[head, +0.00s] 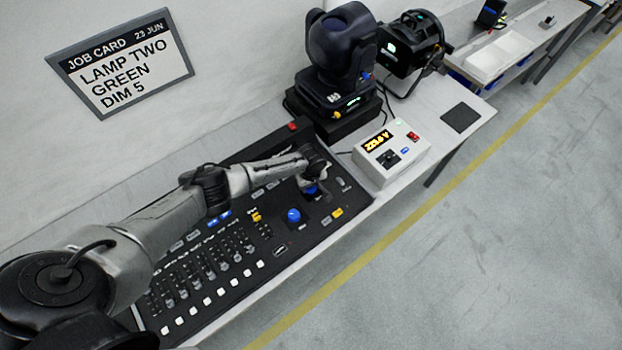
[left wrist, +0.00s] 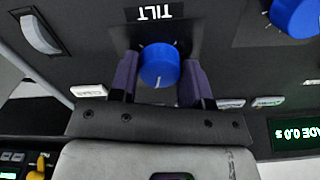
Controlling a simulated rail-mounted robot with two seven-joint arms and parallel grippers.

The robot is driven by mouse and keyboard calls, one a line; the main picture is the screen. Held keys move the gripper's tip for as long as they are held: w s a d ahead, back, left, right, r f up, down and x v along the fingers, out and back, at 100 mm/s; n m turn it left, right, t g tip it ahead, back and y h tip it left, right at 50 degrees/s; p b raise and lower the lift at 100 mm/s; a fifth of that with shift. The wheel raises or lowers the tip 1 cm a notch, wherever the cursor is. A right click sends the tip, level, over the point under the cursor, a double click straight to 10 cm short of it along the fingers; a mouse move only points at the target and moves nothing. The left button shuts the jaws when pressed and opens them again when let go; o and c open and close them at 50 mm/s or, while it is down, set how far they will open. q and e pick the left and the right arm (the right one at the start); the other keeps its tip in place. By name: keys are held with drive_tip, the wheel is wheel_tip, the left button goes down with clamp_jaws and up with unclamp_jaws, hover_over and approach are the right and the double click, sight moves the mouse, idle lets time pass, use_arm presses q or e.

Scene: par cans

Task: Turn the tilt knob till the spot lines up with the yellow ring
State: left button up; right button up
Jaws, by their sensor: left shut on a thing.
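The blue tilt knob (left wrist: 159,66) is on the dark lighting console (head: 276,250), next to a label reading TILT, which appears upside down in the left wrist view. My left gripper (left wrist: 160,80) is shut on this knob, one purplish finger on each side of it. In the head view the gripper (head: 317,182) is down at the console's far right end, and only a bit of the tilt knob (head: 311,190) shows beside it. I see neither the light spot nor a yellow ring in these views. My right gripper is not in view.
A second blue knob (head: 294,215) is close by on the console, nearer the faders. A moving-head lamp (head: 342,55) stands behind on a dark base, with a par can (head: 411,43) beside it. A white box (head: 391,152) with a display sits right of the console.

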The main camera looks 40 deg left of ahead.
use_arm(q)
drive_tip(key=shift+r+m+p, duration=0.1)
drive_tip(key=shift+m+p, duration=0.3)
drive_tip(key=shift+m, duration=0.5)
drive_tip(key=m, duration=0.2)
drive_tip(key=shift+m, duration=0.3)
drive_tip(key=m, duration=0.4)
drive_tip(key=shift+m, duration=1.6)
drive_tip(key=o, duration=0.9)
